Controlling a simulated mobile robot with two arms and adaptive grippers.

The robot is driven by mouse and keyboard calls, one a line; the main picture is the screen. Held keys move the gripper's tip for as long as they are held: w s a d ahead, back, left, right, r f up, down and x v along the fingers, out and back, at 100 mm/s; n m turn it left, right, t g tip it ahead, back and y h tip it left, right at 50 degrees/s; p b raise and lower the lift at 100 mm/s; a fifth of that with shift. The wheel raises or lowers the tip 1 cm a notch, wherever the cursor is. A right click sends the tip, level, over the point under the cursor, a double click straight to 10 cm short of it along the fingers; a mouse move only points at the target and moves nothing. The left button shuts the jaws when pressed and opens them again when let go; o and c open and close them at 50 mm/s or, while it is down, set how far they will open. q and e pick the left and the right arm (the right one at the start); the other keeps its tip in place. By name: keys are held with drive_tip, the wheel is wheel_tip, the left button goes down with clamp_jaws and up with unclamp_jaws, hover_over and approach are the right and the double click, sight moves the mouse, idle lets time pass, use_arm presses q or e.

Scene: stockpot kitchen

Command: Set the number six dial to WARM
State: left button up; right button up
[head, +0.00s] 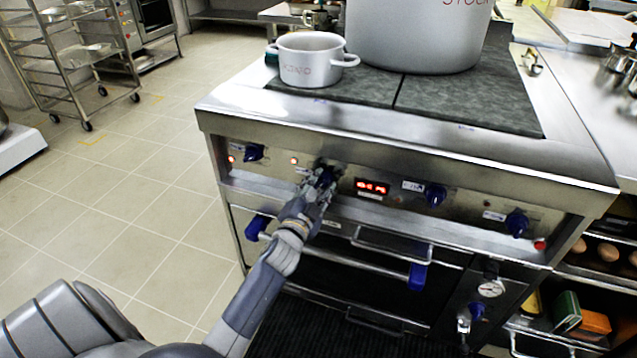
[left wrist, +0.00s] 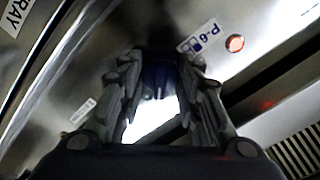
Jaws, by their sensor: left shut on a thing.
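The number six dial, a dark blue knob, is on the stove's front panel, left of the red display; it shows between my fingers in the left wrist view (left wrist: 158,80). A label reading P-6 (left wrist: 197,35) and a lit red lamp (left wrist: 235,43) are beside it. My left gripper (head: 321,182) reaches up to the panel. In the left wrist view its two fingers (left wrist: 160,85) are on either side of the knob, shut on it. The fingers hide much of the knob, and I cannot tell its pointer's setting. My right gripper is not in view.
Other blue knobs are on the panel at left (head: 254,152), right (head: 435,196) and far right (head: 517,223). The red display (head: 371,188) is lit. A white pot (head: 310,62) and a large stockpot (head: 415,35) stand on top. Oven handles (head: 390,248) jut out below.

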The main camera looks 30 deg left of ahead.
use_arm(q)
drive_tip(key=shift+m, duration=0.9)
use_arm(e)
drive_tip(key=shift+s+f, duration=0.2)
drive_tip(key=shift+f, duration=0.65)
use_arm(q)
drive_tip(key=o, duration=1.1)
drive_tip(key=shift+s, duration=0.2)
drive_tip(key=v, duration=1.1)
drive_tip(key=shift+s+d, duration=0.2)
drive_tip(key=shift+s, duration=0.1)
